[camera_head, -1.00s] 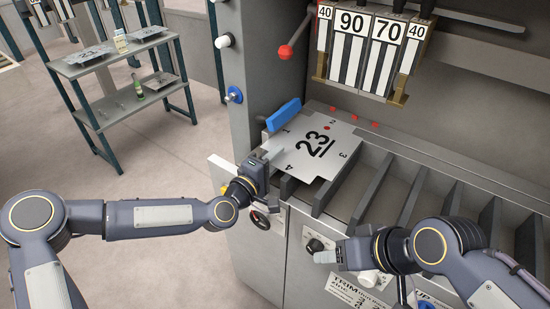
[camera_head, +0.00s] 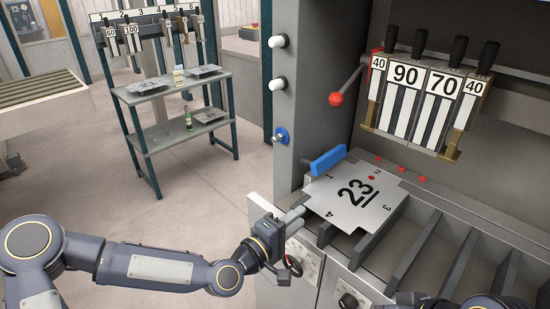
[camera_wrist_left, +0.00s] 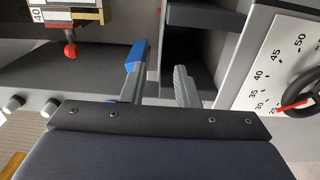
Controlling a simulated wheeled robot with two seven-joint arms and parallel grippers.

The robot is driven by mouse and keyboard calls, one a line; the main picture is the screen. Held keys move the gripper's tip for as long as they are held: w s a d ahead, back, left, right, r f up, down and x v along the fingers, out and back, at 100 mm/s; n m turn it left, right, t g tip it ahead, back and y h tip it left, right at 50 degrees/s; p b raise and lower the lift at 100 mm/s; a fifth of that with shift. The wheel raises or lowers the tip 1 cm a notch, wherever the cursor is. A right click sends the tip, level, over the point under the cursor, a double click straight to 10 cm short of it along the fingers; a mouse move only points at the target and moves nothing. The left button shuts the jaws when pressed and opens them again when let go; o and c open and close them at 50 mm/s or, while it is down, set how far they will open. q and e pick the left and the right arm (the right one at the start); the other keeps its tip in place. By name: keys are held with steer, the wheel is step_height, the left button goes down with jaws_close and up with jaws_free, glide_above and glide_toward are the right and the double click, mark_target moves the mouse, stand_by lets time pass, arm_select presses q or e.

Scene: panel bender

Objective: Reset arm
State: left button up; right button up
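The metal sheet (camera_head: 338,207) marked 23 lies flat on the panel bender's table, beside the blue stop (camera_head: 327,161). My left gripper (camera_head: 298,219) is just left of the sheet's near left corner, above the bender's front edge. In the left wrist view its two fingers (camera_wrist_left: 158,88) are apart with nothing between them, and the blue stop (camera_wrist_left: 137,56) shows beyond them. I cannot make out the sheet in that view. My right gripper (camera_head: 410,298) shows only in part at the bottom edge of the head view, over the bender's front; its fingers cannot be judged.
The bending tools (camera_head: 425,100) marked 40, 90, 70, 40 hang above the table. A red-knobbed lever (camera_head: 337,98) is left of them. A dial with a black handwheel (camera_wrist_left: 305,92) is close to my left gripper. A shelf rack (camera_head: 178,99) stands back left. The floor between is clear.

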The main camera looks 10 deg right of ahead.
arm_select(q)
steer(key=s+a+m+g+y+p, duration=0.1)
steer(key=s+a+m+g+y, duration=0.25)
steer(key=a, duration=0.65)
steer(key=s+a+m+y+p, duration=0.2)
steer(key=s+a+m+y, duration=0.3)
steer(key=a, duration=0.6)
steer(key=s+a+r+n+g+y, duration=0.1)
steer(key=s+a+r, duration=0.1)
steer(key=s+a, duration=0.3)
steer(key=s+a+r+n+g+y+p, duration=0.1)
steer(key=s+a, duration=0.4)
steer(key=s, duration=0.6)
steer(key=shift+r, duration=0.45)
steer(key=shift+a+n, duration=0.1)
steer(key=shift+n, duration=0.15)
